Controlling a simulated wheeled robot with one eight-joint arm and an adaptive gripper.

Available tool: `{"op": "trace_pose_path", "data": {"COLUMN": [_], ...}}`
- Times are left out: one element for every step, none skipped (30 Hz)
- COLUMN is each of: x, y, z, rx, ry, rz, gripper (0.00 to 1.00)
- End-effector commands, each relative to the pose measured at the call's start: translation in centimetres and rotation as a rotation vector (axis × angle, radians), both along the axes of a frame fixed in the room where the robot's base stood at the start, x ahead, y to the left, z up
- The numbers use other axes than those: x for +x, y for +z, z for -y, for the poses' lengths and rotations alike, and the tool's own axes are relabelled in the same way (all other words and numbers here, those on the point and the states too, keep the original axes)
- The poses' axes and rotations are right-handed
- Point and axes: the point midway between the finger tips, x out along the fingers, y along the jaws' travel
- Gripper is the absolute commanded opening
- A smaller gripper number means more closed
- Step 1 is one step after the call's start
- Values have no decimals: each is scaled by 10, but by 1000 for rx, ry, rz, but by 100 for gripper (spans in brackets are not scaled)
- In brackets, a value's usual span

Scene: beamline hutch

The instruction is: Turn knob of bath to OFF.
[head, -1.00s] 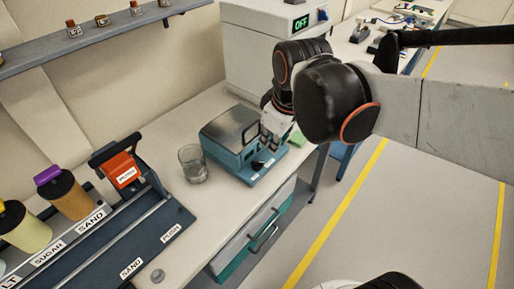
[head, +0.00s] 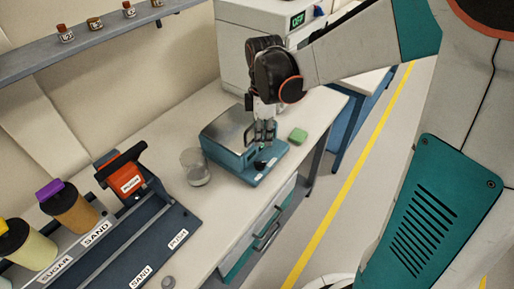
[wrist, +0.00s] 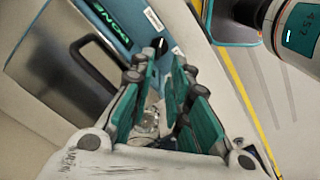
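The bath (head: 222,147) is a teal box with a grey lid, standing on the bench. It also shows in the wrist view (wrist: 120,25), where its lit green display appears to read DONE. Its small black knob (head: 260,165) is on the low front ledge, between small white labels. In the wrist view the dark knob (wrist: 160,46) lies just beyond the fingertips. I cannot read its setting. My gripper (head: 265,140) points down above the ledge, close to the knob. In the wrist view my gripper (wrist: 158,72) has its teal-padded fingers apart, with a gap between them.
A glass beaker (head: 195,168) stands left of the bath, and a green block (head: 298,135) lies to its right. A dark rack (head: 150,225) with bottles and labels is at the left. A white machine (head: 240,50) with an OFF display stands behind.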

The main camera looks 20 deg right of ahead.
Motion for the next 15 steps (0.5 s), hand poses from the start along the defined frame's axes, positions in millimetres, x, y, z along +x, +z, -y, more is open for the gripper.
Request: {"op": "trace_pose_path", "data": {"x": [0,1,0,0,0,1,0,0,0,1,0,0,0,0,0], "y": [-14,-20,-28,-34,-40,-48,-54,-60,-67,-72,-78,-84,-88,-92,-96], "z": [0,0,0,0,0,0,0,0,0,0,0,0,0,0,0], "rx": [0,0,0,0,0,0,0,0,0,0,0,0,0,0,0], "ry": [0,-1,-1,-1,-1,-1,-1,-1,-1,-1,-2,-2,-2,-2,-2], "rz": [0,0,1,1,1,1,1,1,1,1,1,1,1,1,1], "gripper": [17,17,17,17,17,17,17,17,17,17,17,17,17,17,17]}}
